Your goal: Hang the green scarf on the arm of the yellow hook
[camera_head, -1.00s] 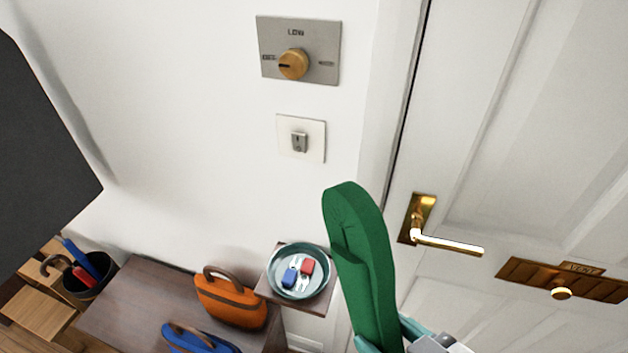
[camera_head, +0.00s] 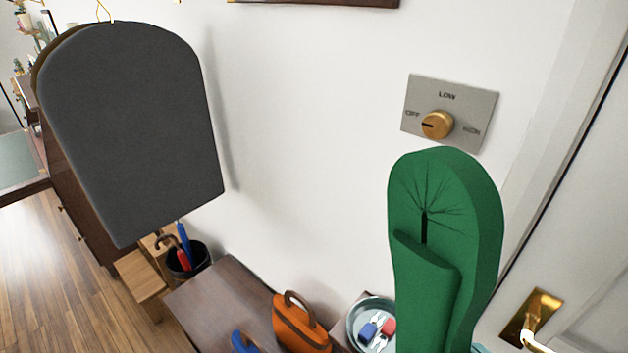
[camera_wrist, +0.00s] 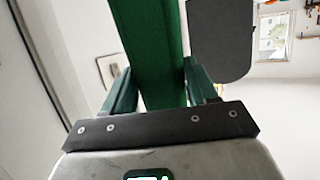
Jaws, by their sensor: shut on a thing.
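The green scarf (camera_head: 480,240) stands upright and folded at the right of the head view, large and close. Its rounded top has creases round a dark slit. In the wrist view, the scarf (camera_wrist: 152,45) runs up between the two teal fingers of my gripper (camera_wrist: 160,90), which is shut on its lower part. In the head view only a sliver of a finger shows at the bottom edge. A thin yellow piece (camera_head: 103,10) shows at the top left, above a dark grey hanging panel (camera_head: 130,120); I cannot tell whether it is the yellow hook. No hook arm shows clearly.
A dial plate (camera_head: 450,112) is on the white wall behind the scarf. A door handle (camera_head: 532,325) is at lower right. Below are a dark bench (camera_head: 215,300), an orange bag (camera_head: 300,325), a bowl (camera_head: 352,322) and an umbrella bin (camera_head: 200,262). Bare wall lies between panel and scarf.

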